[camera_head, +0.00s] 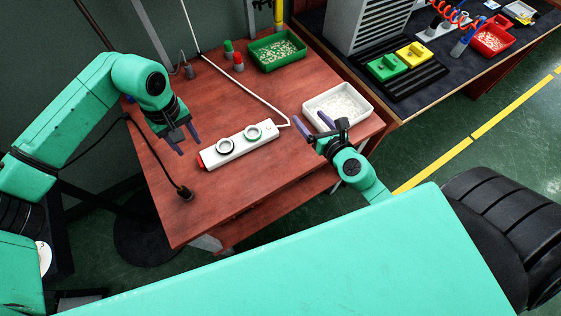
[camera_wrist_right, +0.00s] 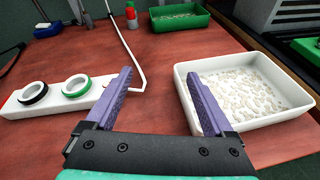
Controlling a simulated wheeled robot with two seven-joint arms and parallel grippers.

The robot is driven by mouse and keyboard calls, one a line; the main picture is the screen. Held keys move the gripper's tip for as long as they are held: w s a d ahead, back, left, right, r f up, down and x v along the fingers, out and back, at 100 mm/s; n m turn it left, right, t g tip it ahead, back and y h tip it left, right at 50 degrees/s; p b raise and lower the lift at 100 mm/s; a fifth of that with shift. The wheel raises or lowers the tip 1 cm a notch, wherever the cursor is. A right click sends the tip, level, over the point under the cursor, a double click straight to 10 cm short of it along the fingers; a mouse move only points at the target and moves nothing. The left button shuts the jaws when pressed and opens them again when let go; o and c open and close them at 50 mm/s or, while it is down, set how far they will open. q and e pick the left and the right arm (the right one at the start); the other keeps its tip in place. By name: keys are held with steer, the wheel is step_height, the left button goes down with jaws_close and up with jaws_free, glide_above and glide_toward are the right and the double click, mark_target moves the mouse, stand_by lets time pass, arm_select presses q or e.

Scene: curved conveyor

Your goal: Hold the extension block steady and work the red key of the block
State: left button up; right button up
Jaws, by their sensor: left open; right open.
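The white extension block (camera_head: 240,144) lies on the red-brown table, with two round sockets, one black-ringed and one green-ringed. The red key (camera_head: 203,161) is at its left end in the head view. My left gripper (camera_head: 190,147) is open and empty above the table, just behind the key end, apart from the block. My right gripper (camera_head: 314,110) is open and empty, right of the block near the white tray; its two purple fingers fill the wrist view (camera_wrist_right: 158,73).
A white tray (camera_head: 368,113) of pale pieces stands at the right. A green tray (camera_head: 250,52) and red and green bottles (camera_head: 238,67) stand behind. A black plug (camera_head: 186,194) on a cord lies front left. A white cable (camera_head: 252,92) runs from the block.

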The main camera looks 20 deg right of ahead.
steer(key=n+y, duration=0.1)
steer(key=n, duration=0.1)
glide_toward(255, 138)
steer(key=shift+g, duration=0.4)
steer(key=d, duration=0.2)
steer(key=d+r, duration=0.1)
steer(key=d, duration=0.2)
steer(key=shift+s+d+r, duration=0.15)
steer(key=shift+s+d, duration=0.15)
steer(key=s+a+r+n, duration=0.1)
steer(key=s+a+r, duration=0.1)
steer(key=s+a, duration=0.2)
steer(key=x, duration=1.4)
steer(key=shift+w+a+f, duration=0.2)
steer(key=shift+a+f, duration=0.15)
steer(key=shift+f, duration=0.05)
